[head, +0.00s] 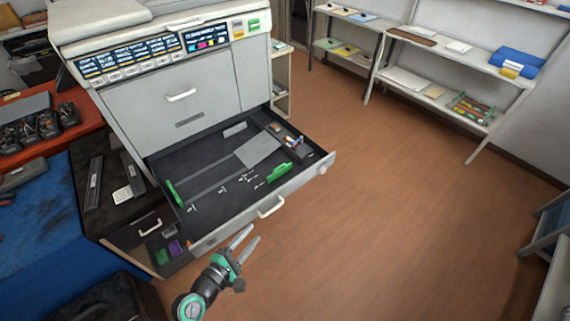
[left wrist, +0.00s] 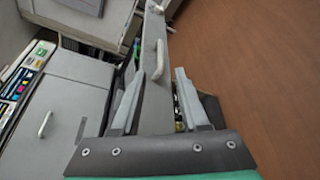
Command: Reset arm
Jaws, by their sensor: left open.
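My left gripper (head: 240,242) is open and empty in the head view, in front of the pulled-out printer drawer. Its fingers point up and right, near the drawer's front handle (head: 271,207). In the left wrist view my left gripper (left wrist: 155,95) shows its two fingers spread apart. The drawer's front panel and its handle (left wrist: 158,60) appear between and beyond the fingers. I cannot tell any contact with the drawer. My right gripper is in neither view.
The large grey printer (head: 175,90) stands behind its open drawer (head: 290,190), which holds green-handled parts. A blue-covered table (head: 40,230) is at left. Shelves (head: 450,50) stand at the back right. The brown floor (head: 400,190) to the right is clear.

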